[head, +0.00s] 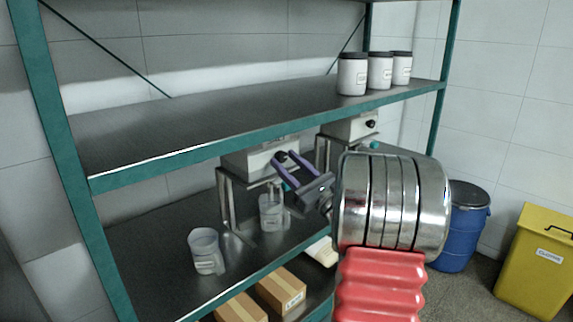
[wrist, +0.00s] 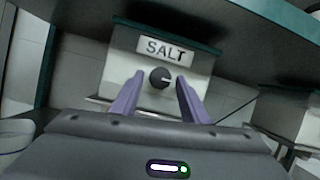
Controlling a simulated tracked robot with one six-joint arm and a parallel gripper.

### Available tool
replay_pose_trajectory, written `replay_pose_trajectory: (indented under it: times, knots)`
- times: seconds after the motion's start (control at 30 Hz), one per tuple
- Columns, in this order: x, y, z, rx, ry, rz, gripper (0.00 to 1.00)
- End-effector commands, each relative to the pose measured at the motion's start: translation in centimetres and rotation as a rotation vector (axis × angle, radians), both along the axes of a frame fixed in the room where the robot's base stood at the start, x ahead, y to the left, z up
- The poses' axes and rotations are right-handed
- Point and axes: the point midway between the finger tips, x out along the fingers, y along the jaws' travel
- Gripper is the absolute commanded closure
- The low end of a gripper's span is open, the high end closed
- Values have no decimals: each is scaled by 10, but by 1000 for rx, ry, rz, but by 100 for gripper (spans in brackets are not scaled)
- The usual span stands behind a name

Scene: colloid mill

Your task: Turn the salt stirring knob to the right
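The salt stirring knob (wrist: 160,77) is a small dark round knob on the front of a pale box (wrist: 190,68), under a label reading SALT (wrist: 165,49). A pale mark on the knob appears to point right. The box also shows in the head view (head: 240,163), on a metal stand under the upper shelf. My gripper (wrist: 160,76) is open, with its two purple fingers on either side of the knob in the wrist view. In the head view my gripper (head: 284,156) is at the box front. I cannot tell whether the fingers touch the knob.
A second box (head: 340,128) with a dark knob stands to the right. The upper shelf (head: 200,120) lies close above the boxes and holds white jars (head: 352,75). Beakers (head: 205,250) stand on the lower shelf. A blue barrel (head: 462,235) and yellow bin (head: 535,265) are right.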

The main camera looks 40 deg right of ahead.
Motion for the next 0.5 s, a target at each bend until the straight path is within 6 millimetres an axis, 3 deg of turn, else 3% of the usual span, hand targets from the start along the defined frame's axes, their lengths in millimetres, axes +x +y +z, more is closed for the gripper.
replay_pose_trajectory:
  times: [0.33, 0.5]
  knots:
    - [-1, 0, 2, -4, -5, 1, 54]
    - [-11, 0, -2, -4, -5, 1, 54]
